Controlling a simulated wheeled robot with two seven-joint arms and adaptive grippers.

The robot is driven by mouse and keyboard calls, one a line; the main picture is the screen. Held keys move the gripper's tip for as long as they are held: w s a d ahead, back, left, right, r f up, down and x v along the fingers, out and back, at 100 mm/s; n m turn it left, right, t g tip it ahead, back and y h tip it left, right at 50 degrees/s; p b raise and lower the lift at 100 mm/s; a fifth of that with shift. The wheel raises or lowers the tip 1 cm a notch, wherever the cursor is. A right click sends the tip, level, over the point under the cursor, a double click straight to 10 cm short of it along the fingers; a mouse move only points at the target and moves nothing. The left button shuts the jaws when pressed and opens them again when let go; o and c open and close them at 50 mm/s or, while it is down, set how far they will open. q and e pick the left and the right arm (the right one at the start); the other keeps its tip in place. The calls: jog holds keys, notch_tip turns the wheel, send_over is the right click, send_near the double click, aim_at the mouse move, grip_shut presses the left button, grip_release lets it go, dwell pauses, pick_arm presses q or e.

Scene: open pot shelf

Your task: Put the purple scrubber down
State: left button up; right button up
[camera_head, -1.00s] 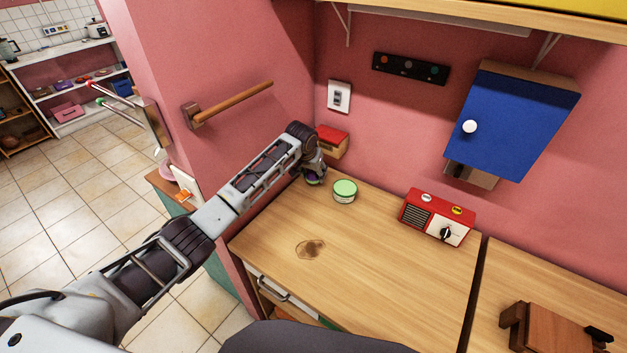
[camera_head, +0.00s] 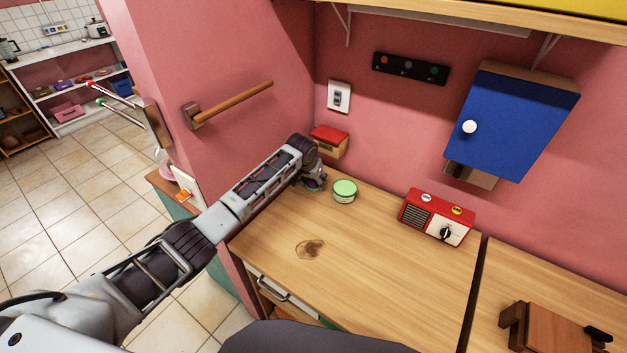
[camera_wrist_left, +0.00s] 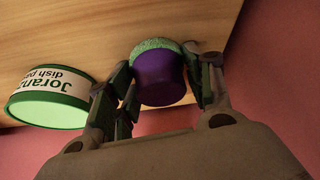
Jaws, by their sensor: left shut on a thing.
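The purple scrubber (camera_wrist_left: 158,78), with a green scouring face, sits between the fingers of my left gripper (camera_wrist_left: 160,85) in the left wrist view. The gripper is shut on it. In the head view my left gripper (camera_head: 316,183) is low over the back left of the wooden counter (camera_head: 380,250). The green face points toward the counter; whether it touches the wood I cannot tell. A green-lidded tub of dish paste (camera_head: 344,191) stands close to the right of the gripper; it also shows in the left wrist view (camera_wrist_left: 50,97). My right gripper is not in view.
A red-topped box (camera_head: 329,141) stands in the back corner behind my left gripper. A red radio (camera_head: 437,217) stands farther right against the wall. The counter's front and middle are clear, with a dark stain (camera_head: 310,249).

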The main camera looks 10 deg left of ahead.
pick_arm(q)
jog(key=shift+s+f, duration=0.1)
jog(key=shift+f, duration=0.1)
jog(key=o, duration=1)
jog(key=shift+f, duration=0.2)
jog(key=shift+r, duration=0.35)
jog(key=shift+v, duration=1.6)
jog(key=v, duration=0.9)
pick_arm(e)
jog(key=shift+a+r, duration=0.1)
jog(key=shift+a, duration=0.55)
